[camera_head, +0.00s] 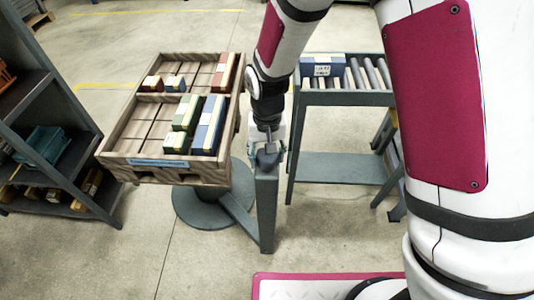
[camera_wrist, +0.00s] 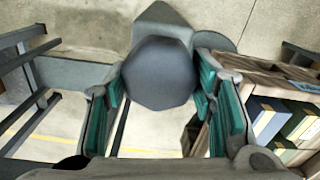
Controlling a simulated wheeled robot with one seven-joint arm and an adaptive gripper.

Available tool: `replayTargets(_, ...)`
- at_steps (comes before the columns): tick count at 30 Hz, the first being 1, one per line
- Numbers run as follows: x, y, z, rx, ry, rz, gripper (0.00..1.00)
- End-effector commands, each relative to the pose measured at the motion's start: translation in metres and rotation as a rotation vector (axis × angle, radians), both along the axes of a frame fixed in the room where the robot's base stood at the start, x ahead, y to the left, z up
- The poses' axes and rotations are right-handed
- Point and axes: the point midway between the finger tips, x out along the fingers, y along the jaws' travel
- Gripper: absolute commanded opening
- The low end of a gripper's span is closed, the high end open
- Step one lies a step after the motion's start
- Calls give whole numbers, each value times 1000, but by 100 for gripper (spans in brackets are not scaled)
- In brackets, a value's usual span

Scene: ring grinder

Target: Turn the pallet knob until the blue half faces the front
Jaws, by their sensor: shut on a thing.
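The pallet knob is a dark grey faceted knob (camera_wrist: 158,73) on top of a grey post (camera_head: 266,205) to the right of the pallet. My gripper (camera_head: 268,152) is over the post, with its teal finger pads on opposite sides of the knob in the wrist view. It is shut on the knob and hides part of it in the head view. The wooden pallet (camera_head: 118,150) sits slightly turned on a round grey stand, with a blue strip (camera_head: 172,162) along its front edge. It holds red, blue and green boxes in its compartments.
A dark shelf (camera_head: 62,90) with bins stands at the left. A roller conveyor table (camera_head: 345,98) carrying a blue and white box (camera_head: 322,67) stands behind and right of the post. Floor in front of the pallet is clear.

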Motion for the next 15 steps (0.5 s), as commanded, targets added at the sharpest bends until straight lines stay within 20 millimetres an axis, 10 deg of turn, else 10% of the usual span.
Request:
replayTargets(2,0,0,0,-1,1,2,23)
replayTargets(3,0,0,0,-1,1,2,53)
replayTargets(6,0,0,0,-1,1,2,71)
replayTargets(15,0,0,1,0,0,2,71)
